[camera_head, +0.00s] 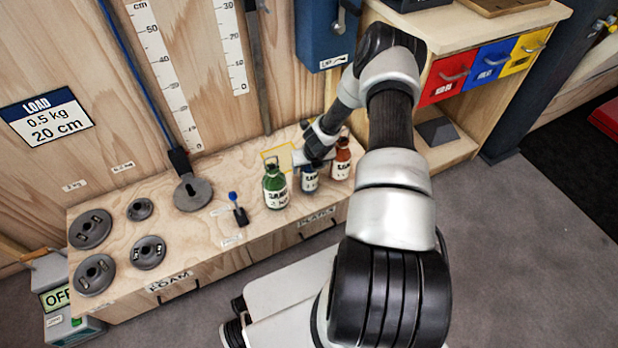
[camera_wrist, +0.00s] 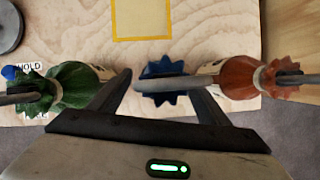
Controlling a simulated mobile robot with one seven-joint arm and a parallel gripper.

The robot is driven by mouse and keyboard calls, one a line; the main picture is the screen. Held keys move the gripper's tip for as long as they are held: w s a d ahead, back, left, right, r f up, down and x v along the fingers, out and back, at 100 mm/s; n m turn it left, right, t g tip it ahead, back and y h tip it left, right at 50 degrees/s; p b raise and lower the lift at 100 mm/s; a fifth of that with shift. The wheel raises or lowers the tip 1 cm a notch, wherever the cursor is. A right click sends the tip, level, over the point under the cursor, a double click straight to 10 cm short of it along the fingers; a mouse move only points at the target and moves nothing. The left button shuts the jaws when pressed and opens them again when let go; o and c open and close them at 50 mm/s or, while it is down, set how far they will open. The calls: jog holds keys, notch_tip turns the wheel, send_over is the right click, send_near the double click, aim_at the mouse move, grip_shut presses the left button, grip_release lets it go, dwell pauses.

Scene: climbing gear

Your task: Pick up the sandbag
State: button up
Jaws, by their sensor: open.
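Three sandbags stand in a row on the wooden bench: a green one (camera_head: 275,190), a blue one (camera_head: 309,182) and a red one (camera_head: 342,162). My gripper (camera_head: 316,160) is over the blue one and hides its top in the head view. In the wrist view my gripper (camera_wrist: 160,80) is open, with the blue sandbag's gathered top (camera_wrist: 163,97) and grey handle between its fingers. The green sandbag (camera_wrist: 70,85) is just outside the left finger. The red sandbag (camera_wrist: 240,78) is just outside the right finger. I cannot tell whether a finger touches any bag.
A yellow-outlined square (camera_head: 272,154) lies on the bench behind the bags. Several grey weight plates (camera_head: 90,228) lie at the bench's left. A small blue-knobbed item (camera_head: 238,210) stands left of the green bag. A drawer cabinet (camera_head: 443,80) is at the right.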

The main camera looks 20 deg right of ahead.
jog(key=shift+x, duration=0.9)
jog(key=shift+r, duration=0.1)
jog(key=shift+c, duration=0.5)
grip_shut()
jog(key=shift+d+r, duration=0.1)
jog(key=shift+w+r, duration=0.1)
